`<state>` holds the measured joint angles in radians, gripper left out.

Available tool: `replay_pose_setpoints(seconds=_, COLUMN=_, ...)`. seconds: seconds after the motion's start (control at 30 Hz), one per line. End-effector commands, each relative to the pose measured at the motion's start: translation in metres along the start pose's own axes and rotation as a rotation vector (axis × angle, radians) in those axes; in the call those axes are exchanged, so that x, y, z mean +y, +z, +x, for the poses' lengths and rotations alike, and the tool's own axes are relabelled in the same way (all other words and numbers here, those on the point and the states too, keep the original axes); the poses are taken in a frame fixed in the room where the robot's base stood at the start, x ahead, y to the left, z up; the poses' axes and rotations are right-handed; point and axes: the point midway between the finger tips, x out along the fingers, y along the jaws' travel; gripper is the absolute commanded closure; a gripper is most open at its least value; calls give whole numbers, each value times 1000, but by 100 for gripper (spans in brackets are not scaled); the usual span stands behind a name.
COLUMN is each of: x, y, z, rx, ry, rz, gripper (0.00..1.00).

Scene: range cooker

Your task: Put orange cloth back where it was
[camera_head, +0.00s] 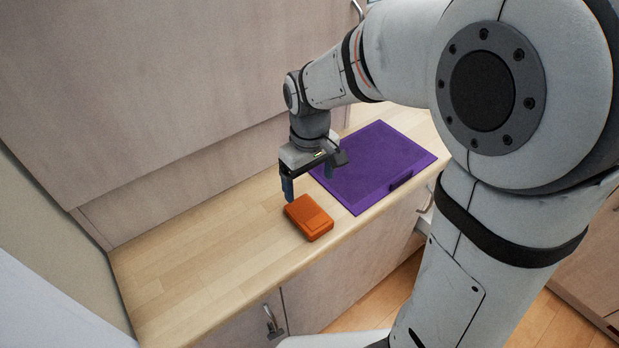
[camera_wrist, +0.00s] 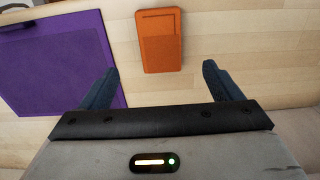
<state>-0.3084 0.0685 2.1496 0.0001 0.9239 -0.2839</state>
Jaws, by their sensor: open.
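The orange cloth (camera_head: 309,218) lies as a small folded block on the wooden worktop, just left of a purple board. In the wrist view the orange cloth (camera_wrist: 160,40) lies ahead of the fingertips, roughly centred between them and apart from them. My gripper (camera_head: 308,184) is open and empty, above the worktop and behind the cloth in the head view. Both blue fingers of my gripper (camera_wrist: 160,75) show in the wrist view with a wide gap between them.
The purple board (camera_head: 375,165) lies flat on the worktop (camera_head: 200,258), right of the cloth, with a dark handle slot at its front edge. The worktop left of the cloth is clear. Cabinet panels (camera_head: 150,90) rise behind. A drawer handle (camera_head: 271,321) is below the front edge.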

Motion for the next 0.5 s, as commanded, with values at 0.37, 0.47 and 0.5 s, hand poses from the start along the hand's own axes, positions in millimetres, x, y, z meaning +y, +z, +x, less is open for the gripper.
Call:
replay_pose_setpoints(seconds=0.37, x=14, y=33, z=-26, rx=53, ry=16, rz=111, gripper=15)
replay_pose_setpoints(seconds=0.47, x=24, y=64, z=-40, rx=99, ry=30, rz=213, gripper=15)
replay_pose_setpoints(seconds=0.5, x=27, y=77, z=-45, rx=119, ry=36, rz=258, gripper=15)
